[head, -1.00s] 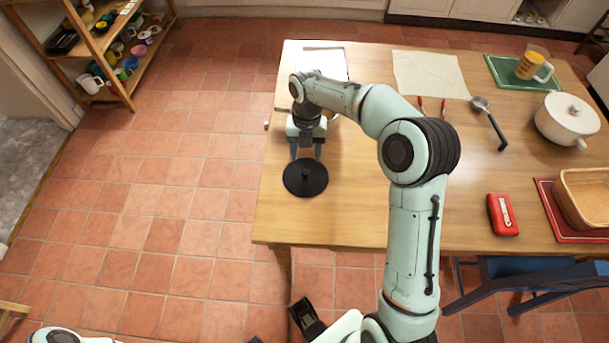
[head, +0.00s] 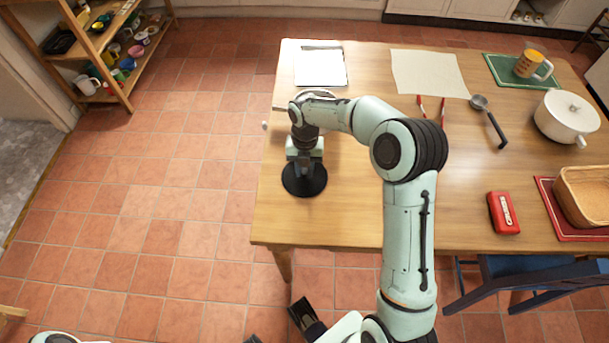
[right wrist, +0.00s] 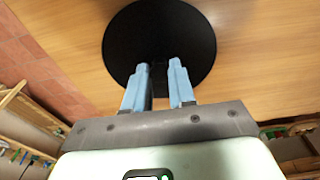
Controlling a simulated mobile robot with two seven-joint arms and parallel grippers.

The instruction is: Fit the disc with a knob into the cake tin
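The black disc with a knob (head: 304,190) is at the left part of the wooden table, near its left edge. It also shows in the right wrist view (right wrist: 200,30), flat and round beyond the fingers. My right gripper (head: 304,172) is over the disc, pointing down. In the right wrist view its two fingers (right wrist: 160,72) stand a small gap apart, closed in on the knob, which is mostly hidden between them.
The front left of the table is clear.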

